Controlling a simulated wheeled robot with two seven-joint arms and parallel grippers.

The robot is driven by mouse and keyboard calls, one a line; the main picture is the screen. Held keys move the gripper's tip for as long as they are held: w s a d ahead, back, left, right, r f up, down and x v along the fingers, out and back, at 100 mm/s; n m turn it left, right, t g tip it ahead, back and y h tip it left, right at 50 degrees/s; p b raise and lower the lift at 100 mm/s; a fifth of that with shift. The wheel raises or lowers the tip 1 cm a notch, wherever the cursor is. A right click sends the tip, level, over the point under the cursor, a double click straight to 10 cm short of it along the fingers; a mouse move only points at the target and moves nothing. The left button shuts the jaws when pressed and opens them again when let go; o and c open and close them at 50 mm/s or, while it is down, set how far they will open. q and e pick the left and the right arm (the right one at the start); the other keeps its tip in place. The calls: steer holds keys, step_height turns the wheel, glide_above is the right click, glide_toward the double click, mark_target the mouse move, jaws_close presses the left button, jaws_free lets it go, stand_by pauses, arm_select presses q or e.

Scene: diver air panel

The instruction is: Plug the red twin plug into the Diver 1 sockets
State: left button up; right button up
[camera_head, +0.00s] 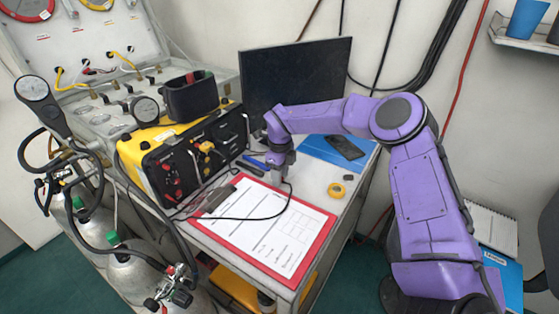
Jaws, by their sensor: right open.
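The yellow and black air panel case (135,160) stands on the left part of the cart, its black front facing right. Red fittings (172,182) show low on the left of that front, and a yellow fitting (205,147) sits further right; the Diver 1 label is too small to read. I cannot make out the red twin plug for certain. My right gripper (279,176) points down, open, just above the table right of the case. A thin black cable (250,218) curves from the case front across the clipboard to beside this gripper. My left gripper is not in view.
A red clipboard with white paper (265,235) lies in front. A yellow tape roll (336,190), a phone (345,147) on a blue folder (315,150) and a dark monitor (295,80) are nearby. A black bin (190,98) stands on the case. Gas cylinders (135,275) stand left.

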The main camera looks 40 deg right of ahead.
steer(key=shift+f, duration=0.2)
steer(key=shift+s, duration=0.25)
steer(key=shift+w, duration=0.1)
jaws_close()
steer(key=shift+r+p, duration=1.05)
steer(key=shift+r, duration=0.45)
